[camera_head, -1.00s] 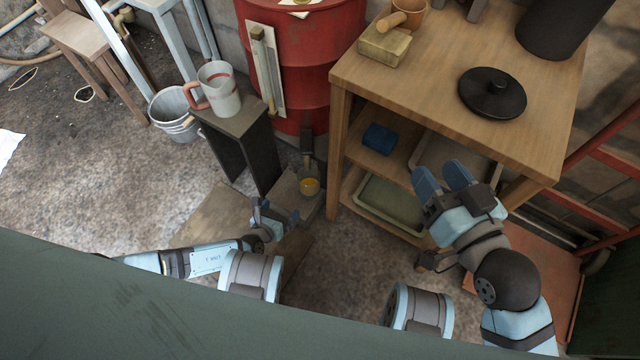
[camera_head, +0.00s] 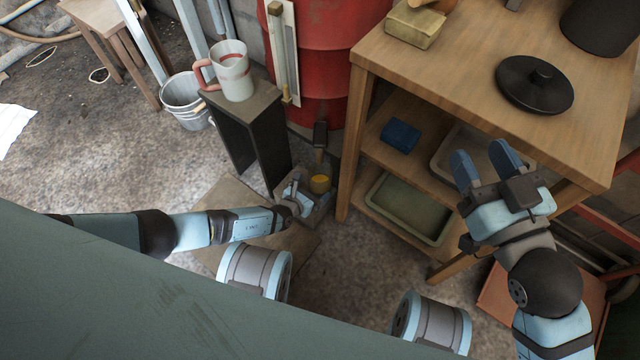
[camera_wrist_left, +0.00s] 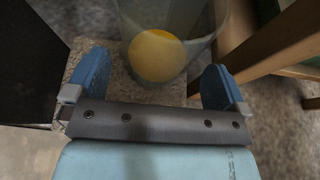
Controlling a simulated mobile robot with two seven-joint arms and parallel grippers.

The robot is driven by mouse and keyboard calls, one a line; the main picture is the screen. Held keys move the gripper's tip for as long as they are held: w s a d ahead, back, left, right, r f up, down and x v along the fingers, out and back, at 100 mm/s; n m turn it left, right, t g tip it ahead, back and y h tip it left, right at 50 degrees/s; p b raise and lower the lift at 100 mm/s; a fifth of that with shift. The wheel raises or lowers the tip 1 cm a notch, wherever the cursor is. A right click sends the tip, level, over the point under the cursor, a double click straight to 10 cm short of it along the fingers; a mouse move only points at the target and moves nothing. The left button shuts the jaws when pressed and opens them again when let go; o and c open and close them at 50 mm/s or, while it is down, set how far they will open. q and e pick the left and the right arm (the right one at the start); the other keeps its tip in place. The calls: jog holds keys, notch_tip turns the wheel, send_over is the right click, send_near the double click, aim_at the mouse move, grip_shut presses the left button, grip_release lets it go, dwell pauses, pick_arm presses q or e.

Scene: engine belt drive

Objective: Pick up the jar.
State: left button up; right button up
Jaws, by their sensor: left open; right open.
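The jar (camera_wrist_left: 185,20) is clear glass with something round and yellow in it. It stands on a low grey block (camera_head: 324,207), and mostly its yellow part (camera_head: 320,183) shows in the head view. My left gripper (camera_head: 303,192) is open just to the left of the jar. In the left wrist view, its two blue fingers (camera_wrist_left: 156,78) stand to either side of the jar's near end, with the jar largely beyond them. Whether a finger touches the glass I cannot tell.
The wooden shelf table (camera_head: 450,75) has a leg close to the right of the jar. A red drum (camera_head: 335,45) stands behind. Open floor lies at the left.

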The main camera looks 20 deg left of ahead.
aim_at(320, 180)
pick_arm(q)
jog(key=shift+b+x, duration=0.35)
jog(key=shift+x, duration=0.5)
jog(key=shift+w+f, duration=0.25)
jog(key=shift+w, duration=0.05)
jog(key=shift+w+d, duration=0.1)
jog(key=shift+w, duration=0.05)
jog(key=c, duration=0.9)
jog(key=shift+r, duration=0.1)
jog(key=shift+c, duration=0.9)
pick_arm(e)
jog(key=shift+w+d+r+n, duration=0.15)
jog(key=shift+w+d+n, duration=0.15)
jog(key=shift+n, duration=0.4)
jog(key=shift+w, duration=0.1)
pick_arm(q)
jog(key=shift+r, duration=0.15)
